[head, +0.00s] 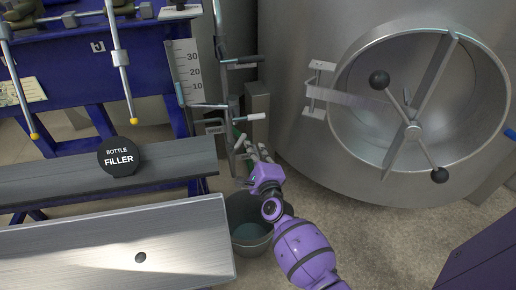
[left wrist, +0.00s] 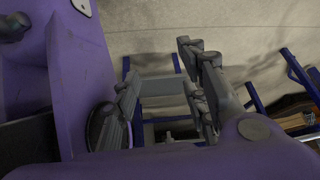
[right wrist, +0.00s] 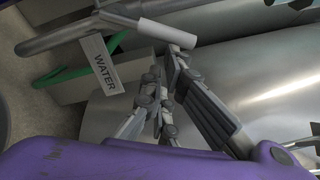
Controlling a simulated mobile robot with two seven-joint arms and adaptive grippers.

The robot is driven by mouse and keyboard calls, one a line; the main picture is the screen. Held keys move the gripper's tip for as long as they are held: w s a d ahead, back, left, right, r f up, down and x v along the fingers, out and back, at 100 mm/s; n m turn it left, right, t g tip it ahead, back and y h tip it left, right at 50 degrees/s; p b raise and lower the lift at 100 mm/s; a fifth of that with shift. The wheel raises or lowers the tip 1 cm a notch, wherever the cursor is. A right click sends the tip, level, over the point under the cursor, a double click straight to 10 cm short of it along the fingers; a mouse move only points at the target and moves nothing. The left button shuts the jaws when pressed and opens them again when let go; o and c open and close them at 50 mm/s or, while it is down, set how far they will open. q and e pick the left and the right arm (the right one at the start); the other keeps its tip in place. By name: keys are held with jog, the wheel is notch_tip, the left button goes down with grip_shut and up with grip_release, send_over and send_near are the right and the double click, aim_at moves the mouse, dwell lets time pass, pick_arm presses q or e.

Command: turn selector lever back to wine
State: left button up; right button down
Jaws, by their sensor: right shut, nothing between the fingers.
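The selector lever is a grey rod with a white end grip (head: 256,117), sticking out to the right from the filler's pipework in the head view. In the right wrist view its white grip (right wrist: 167,33) is at the top centre, beside a grey plate marked WATER (right wrist: 102,64). My right gripper (head: 250,148) is just below the grip in the head view. In the right wrist view its shut, empty fingertips (right wrist: 164,62) lie close under the grip; I cannot tell if they touch it. My left gripper (left wrist: 160,80) is open and empty, away from the lever. No WINE marking is readable.
A round tank hatch (head: 420,95) with a black-knobbed handle stands right of the lever. A grey bucket (head: 247,238) is below my right gripper. The blue bottle filler frame (head: 70,60) and a grey bench (head: 110,245) fill the left. A green tube (right wrist: 65,72) runs behind the WATER plate.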

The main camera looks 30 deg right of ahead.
pick_arm(q)
jog(key=r+p, duration=0.2)
jog(key=s+r+p, duration=0.1)
jog(key=r+p, duration=0.1)
jog(key=shift+d+r, duration=0.15)
jog(key=shift+r, duration=0.1)
pick_arm(e)
jog(key=r+n, duration=0.1)
jog(key=a+r+n, duration=0.1)
jog(key=n, duration=0.1)
jog(key=a+r+n, duration=0.1)
jog(key=shift+w+a, duration=0.15)
jog(key=shift+w, duration=0.15)
pick_arm(q)
jog(key=shift+w+r, duration=0.3)
jog(key=shift+w, duration=0.05)
pick_arm(e)
jog(key=shift+a, duration=0.1)
